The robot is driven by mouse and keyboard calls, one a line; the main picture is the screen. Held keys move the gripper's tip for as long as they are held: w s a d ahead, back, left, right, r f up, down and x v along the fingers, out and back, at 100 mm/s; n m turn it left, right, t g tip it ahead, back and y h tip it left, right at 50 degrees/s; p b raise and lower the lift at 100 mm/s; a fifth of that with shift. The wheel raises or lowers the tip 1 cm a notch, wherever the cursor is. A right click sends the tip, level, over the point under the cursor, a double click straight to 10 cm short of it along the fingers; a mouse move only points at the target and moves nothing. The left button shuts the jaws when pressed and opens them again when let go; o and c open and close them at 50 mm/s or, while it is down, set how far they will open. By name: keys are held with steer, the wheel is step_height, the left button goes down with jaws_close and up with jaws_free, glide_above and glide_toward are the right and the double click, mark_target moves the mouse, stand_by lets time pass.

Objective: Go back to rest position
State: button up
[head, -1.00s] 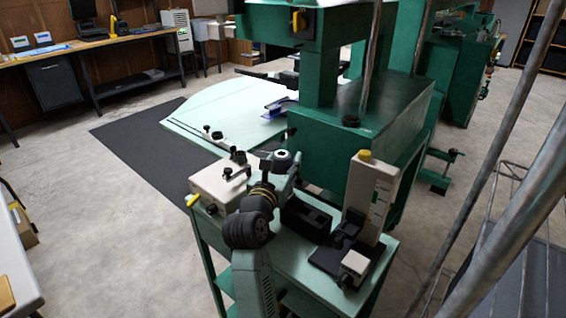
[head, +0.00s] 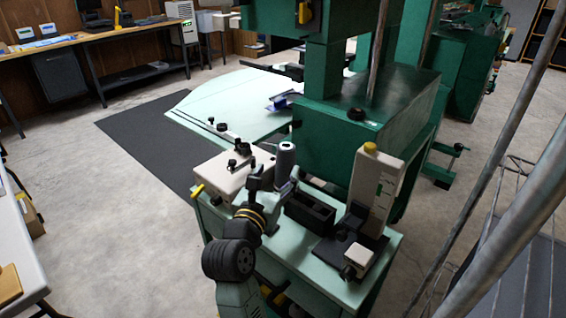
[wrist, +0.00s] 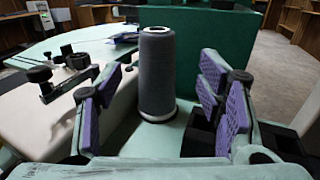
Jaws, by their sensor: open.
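My gripper (head: 270,181) is over the pale green side table (head: 345,288). In the wrist view its purple-padded fingers (wrist: 163,92) are wide apart and hold nothing. A dark grey thread spool (wrist: 157,68) with a white base stands upright in front, between the fingers as seen from the wrist and apart from both. It also shows in the head view (head: 287,157), just beyond my gripper. The spool's lower part is partly hidden there by my gripper.
A cream box with black knobs (head: 228,177) stands left of the spool, a black open bin (head: 310,213) to its right. A cream upright device (head: 374,190) stands further right. The green machine (head: 340,148) is behind.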

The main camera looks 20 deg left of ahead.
steer(key=shift+s+d, duration=0.1)
steer(key=shift+s, duration=1.4)
